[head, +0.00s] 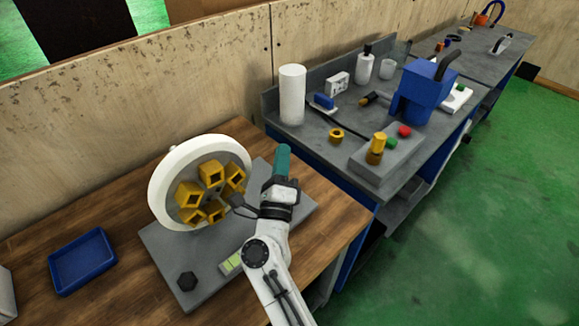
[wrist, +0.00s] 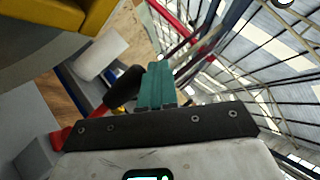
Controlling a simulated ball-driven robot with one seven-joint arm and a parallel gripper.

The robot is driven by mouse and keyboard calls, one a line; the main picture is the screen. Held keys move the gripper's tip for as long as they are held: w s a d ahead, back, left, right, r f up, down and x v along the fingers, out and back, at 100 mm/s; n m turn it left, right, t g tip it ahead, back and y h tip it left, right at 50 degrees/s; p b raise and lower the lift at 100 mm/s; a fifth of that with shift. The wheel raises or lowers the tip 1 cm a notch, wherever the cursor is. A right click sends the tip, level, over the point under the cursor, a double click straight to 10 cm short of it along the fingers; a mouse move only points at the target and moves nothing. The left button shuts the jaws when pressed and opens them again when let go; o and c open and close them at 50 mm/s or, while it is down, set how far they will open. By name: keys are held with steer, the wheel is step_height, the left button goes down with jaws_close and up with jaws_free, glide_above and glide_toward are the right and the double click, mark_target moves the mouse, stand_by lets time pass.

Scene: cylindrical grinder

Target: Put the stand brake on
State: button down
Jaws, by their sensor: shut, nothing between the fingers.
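The stand holds a white wheel (head: 160,185) with several yellow blocks around its hub, on a grey base plate (head: 170,245). My gripper (head: 283,152) is to the right of the wheel, with its teal fingers together and empty. In the wrist view the fingers (wrist: 158,68) are side by side. A red lever with a black grip (wrist: 126,87), seemingly the stand brake, lies just left of them. I cannot tell whether the grip touches the fingers. In the head view the lever cannot be made out clearly; my arm covers that area. A yellow block (wrist: 45,15) fills the wrist view's upper left.
A blue tray (head: 82,262) lies left on the wooden table (head: 60,215). The grey bench at right holds a white cylinder (head: 292,95), a grey box with coloured buttons (head: 385,165) and a blue machine (head: 420,95). The green floor at right is clear.

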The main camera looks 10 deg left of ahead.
steer(key=shift+w+a, duration=0.35)
steer(key=shift+a, duration=0.15)
stand_by(0.4)
